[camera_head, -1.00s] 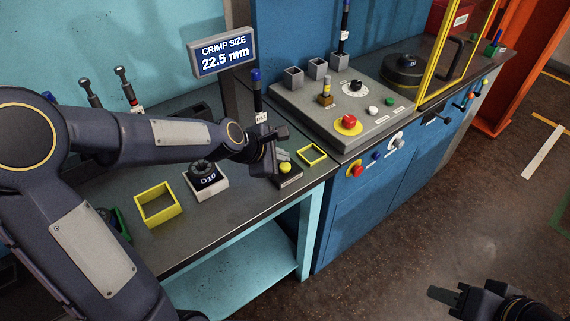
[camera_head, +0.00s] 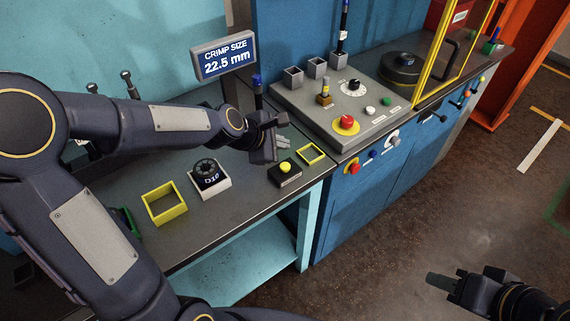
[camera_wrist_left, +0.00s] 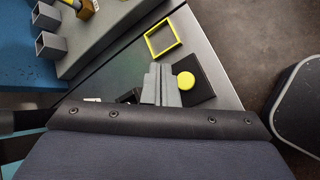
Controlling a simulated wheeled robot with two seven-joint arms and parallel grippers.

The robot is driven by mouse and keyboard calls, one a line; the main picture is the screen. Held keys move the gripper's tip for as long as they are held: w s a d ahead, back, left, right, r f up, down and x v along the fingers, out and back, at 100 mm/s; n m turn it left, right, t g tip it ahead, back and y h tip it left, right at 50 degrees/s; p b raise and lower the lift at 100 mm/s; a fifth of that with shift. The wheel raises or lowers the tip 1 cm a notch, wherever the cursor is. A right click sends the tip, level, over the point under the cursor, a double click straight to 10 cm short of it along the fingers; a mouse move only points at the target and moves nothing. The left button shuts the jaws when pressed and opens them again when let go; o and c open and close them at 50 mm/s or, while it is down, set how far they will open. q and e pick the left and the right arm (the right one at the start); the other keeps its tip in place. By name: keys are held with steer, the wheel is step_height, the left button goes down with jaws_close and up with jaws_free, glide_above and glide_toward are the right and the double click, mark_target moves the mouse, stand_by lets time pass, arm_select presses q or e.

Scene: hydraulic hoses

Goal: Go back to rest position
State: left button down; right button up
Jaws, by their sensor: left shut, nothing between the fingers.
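My left gripper (camera_head: 282,143) is shut and empty above the workbench. It is above and just left of the black box with a yellow button (camera_head: 285,167), apart from it in the head view. In the left wrist view its closed fingers (camera_wrist_left: 160,84) show beside the yellow button (camera_wrist_left: 186,80). My right gripper (camera_head: 442,283) is low at the bottom right, over the floor. Its fingers are too small and dark to judge.
The workbench (camera_head: 240,205) holds a D10 die block (camera_head: 209,178) and yellow square frames (camera_head: 164,204) (camera_head: 311,153). A sign (camera_head: 223,57) reads crimp size 22.5 mm. A control panel (camera_head: 370,123) with a red button stands right. The floor (camera_head: 420,225) is clear.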

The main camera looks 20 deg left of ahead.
stand_by(0.3)
arm_select(q)
steer(key=s+a+r+m+g, duration=0.1)
steer(key=s+a+m, duration=0.1)
steer(key=s+m, duration=0.7)
steer(key=s+a+r+m+g+y, duration=0.1)
steer(key=s+a+r+m, duration=0.1)
steer(key=s+m, duration=0.8)
steer(key=s+a, duration=0.1)
steer(key=s, duration=0.7)
steer(key=shift+r, duration=0.2)
